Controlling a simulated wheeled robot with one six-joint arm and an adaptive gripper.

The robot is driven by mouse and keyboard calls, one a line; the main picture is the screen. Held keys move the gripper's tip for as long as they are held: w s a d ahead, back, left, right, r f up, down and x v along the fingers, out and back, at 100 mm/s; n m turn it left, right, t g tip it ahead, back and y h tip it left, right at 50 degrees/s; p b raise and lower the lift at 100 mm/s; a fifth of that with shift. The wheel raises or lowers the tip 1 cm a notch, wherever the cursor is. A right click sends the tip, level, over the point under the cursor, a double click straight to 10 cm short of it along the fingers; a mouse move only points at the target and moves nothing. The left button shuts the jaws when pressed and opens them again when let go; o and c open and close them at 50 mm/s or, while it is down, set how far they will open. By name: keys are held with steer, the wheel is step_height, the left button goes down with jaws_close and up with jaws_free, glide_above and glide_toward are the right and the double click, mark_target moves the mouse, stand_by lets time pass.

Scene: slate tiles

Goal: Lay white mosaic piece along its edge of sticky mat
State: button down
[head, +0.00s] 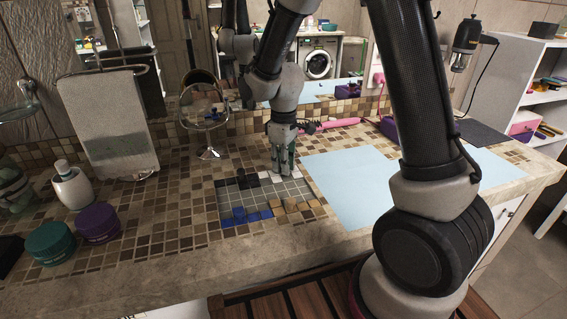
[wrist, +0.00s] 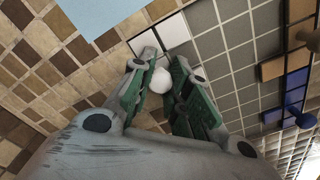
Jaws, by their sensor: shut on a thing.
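The sticky mat (head: 287,191) is a grey grid on the tiled counter, and its bare cells also show in the wrist view (wrist: 237,60). White tiles (wrist: 174,31) lie along its edge, close beyond my fingertips. My gripper (head: 283,171) is low over the mat's back edge in the head view. In the wrist view its green-padded fingers (wrist: 160,88) are shut around the white knob of a white mosaic piece (wrist: 160,79). The piece's lower part is hidden by the fingers, so I cannot tell whether it touches the mat.
Black pieces (head: 246,180), blue pieces (head: 240,216) and tan pieces (head: 291,206) lie along other edges of the mat. A light blue sheet (head: 345,185) lies to the right. A round mirror (head: 201,113) stands behind, and jars (head: 98,223) stand at the left.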

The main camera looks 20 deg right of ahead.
steer(key=c, duration=1.3)
jaws_free()
step_height(320, 180, up, 12)
